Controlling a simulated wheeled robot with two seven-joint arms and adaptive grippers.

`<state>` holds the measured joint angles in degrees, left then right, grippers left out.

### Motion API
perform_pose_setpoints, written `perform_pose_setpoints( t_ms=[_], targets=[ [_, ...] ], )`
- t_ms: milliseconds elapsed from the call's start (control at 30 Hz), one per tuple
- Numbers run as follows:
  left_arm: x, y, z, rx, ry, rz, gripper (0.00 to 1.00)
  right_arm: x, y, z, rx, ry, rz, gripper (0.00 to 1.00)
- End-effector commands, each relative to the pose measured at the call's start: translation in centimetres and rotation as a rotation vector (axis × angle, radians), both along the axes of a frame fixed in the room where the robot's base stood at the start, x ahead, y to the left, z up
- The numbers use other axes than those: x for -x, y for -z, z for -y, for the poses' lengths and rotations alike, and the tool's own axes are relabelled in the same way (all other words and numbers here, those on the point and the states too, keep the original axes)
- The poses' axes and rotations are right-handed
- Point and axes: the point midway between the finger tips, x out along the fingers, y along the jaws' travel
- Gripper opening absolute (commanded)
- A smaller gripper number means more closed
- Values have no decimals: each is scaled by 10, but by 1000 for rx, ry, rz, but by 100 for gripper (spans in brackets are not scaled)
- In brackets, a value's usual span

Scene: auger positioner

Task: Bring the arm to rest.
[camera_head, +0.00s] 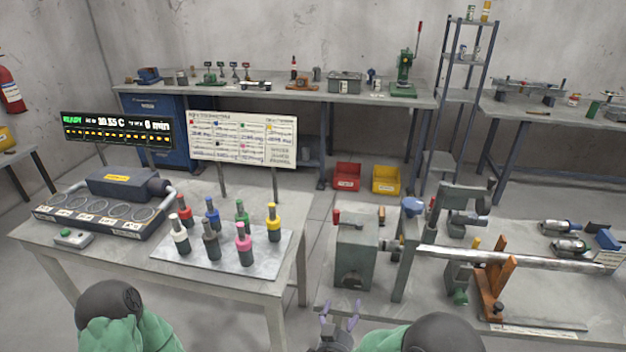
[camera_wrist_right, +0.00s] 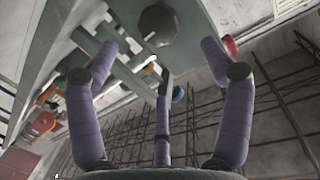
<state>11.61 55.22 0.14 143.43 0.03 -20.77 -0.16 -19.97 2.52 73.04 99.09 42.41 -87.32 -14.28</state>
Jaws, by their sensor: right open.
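My right gripper (camera_head: 339,306) shows at the bottom centre of the head view, low in front of the right-hand bench. Its purple-grey fingers are spread apart with nothing between them. In the right wrist view the same gripper (camera_wrist_right: 160,60) shows several long fingers, open and empty, with benches and a barred rack beyond them. My right arm's green and dark links (camera_head: 425,335) reach in at the bottom edge. My left arm (camera_head: 115,315) shows only as a green and dark link at the bottom left. The left gripper is out of view.
The left table (camera_head: 275,310) holds several coloured bottles on a metal plate (camera_head: 170,257) and a ring-slotted fixture (camera_head: 95,218). The right bench (camera_head: 545,335) holds a grey machine (camera_head: 358,255) and a long metal shaft (camera_head: 510,257). Bare floor (camera_head: 318,215) shows between them.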

Motion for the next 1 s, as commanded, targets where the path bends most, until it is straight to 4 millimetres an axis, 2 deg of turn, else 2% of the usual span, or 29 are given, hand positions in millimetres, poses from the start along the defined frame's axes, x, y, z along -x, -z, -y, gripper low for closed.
perform_pose_setpoints(
  t_ms=[67, 167, 333, 467, 567, 733, 900, 1000],
  targets=[
    [0, 0, 0, 0, 0, 0, 46, -2, 5, 0, -6, -9, -19, 81],
    [0, 0, 0, 0, 0, 0, 46, -6, 23, 0, -30, -45, -87, 81],
    [0, 0, 0, 0, 0, 0, 46, -5, 80, -5, -119, -149, -304, 81],
    [0, 0, 0, 0, 0, 0, 46, 10, 128, -9, -202, -230, -497, 81],
    [0, 0, 0, 0, 0, 0, 46, 32, 162, -13, -270, -285, -650, 81],
    [0, 0, 0, 0, 0, 0, 46, 86, 211, -20, -392, -371, -913, 81],
    [0, 0, 0, 0, 0, 0, 46, 150, 240, -26, -505, -442, -1153, 81],
    [0, 0, 0, 0, 0, 0, 46, 179, 248, -28, -553, -471, -1254, 81]
  ],
)
